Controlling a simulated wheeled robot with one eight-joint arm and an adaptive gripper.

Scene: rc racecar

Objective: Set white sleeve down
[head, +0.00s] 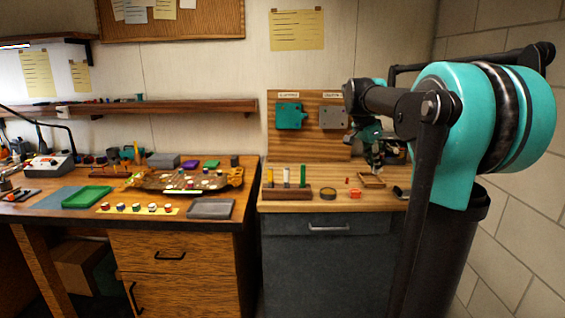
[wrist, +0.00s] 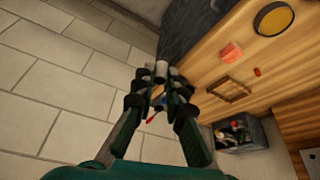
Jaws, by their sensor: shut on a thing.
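My gripper (wrist: 160,75) is shut on a small pale cylinder, the white sleeve (wrist: 161,69), whose end shows between the fingertips in the wrist view. In the head view my gripper (head: 376,166) hangs above the right part of the wooden counter (head: 300,206), and the sleeve cannot be made out there. A shallow wooden frame (wrist: 230,90) lies on the counter to the right of my gripper in the wrist view. It also shows below my gripper in the head view (head: 372,185).
A rack (head: 287,194) with yellow, white and green upright pieces stands on the counter. A round dark-rimmed disc (head: 328,193), an orange block (head: 355,194) and a small red piece (wrist: 257,72) lie nearby. A dark bin (wrist: 240,135) holds parts. A cluttered wooden bench (head: 60,215) stands left.

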